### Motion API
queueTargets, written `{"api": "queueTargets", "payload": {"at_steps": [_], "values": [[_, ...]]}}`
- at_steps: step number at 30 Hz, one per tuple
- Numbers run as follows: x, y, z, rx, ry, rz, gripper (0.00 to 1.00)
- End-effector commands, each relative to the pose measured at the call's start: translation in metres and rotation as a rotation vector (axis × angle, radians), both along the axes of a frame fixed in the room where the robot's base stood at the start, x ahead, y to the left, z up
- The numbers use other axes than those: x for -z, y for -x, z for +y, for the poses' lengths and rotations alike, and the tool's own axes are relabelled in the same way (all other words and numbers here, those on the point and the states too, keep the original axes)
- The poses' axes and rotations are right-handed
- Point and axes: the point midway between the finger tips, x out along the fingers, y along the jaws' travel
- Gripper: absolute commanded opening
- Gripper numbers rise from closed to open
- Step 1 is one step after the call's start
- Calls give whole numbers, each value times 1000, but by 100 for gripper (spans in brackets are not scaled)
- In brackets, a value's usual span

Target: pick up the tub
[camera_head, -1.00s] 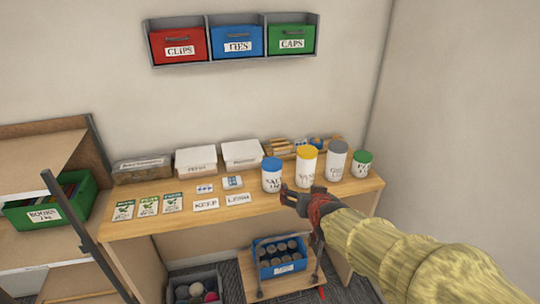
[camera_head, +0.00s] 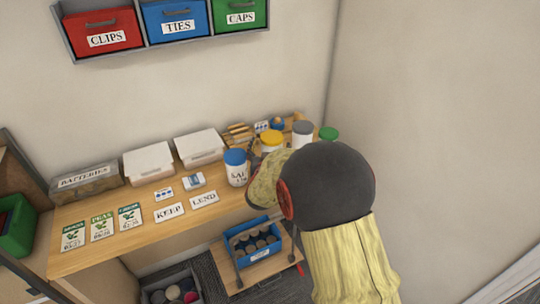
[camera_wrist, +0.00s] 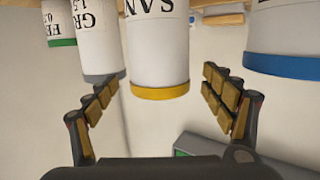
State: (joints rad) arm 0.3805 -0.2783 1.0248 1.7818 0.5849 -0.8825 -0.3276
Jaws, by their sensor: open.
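Several white tubs stand in a row at the right end of the wooden shelf top. The wrist view shows them upside down. The yellow-lidded tub (camera_wrist: 158,50), lettered "SAN", is in the middle there, in line with the gap between my fingers. Its lid (camera_head: 271,138) shows in the head view. The blue-lidded tub (camera_head: 236,167) and the grey-lidded tub (camera_wrist: 98,40) stand on either side of it. A green-lidded tub (camera_wrist: 60,22) is at the end. My gripper (camera_wrist: 160,82) is open and empty. In the head view my arm hides most of it and parts of the tubs.
KEEP (camera_head: 169,212) and LEND (camera_head: 204,200) labels lie at the front of the wooden top. White boxes (camera_head: 148,163) and a batteries box (camera_head: 86,183) stand behind. Bins (camera_head: 176,20) hang on the wall above. A wall (camera_head: 430,120) closes the right side.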

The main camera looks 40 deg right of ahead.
Motion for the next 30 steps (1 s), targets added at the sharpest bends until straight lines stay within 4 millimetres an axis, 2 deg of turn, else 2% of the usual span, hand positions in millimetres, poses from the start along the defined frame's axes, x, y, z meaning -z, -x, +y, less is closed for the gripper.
{"api": "queueTargets", "payload": {"at_steps": [7,16,30], "values": [[4,-23,-24,0,-1,-1,82],[3,-26,-27,-1,0,0,82],[4,-26,-27,-2,-1,0,56]]}}
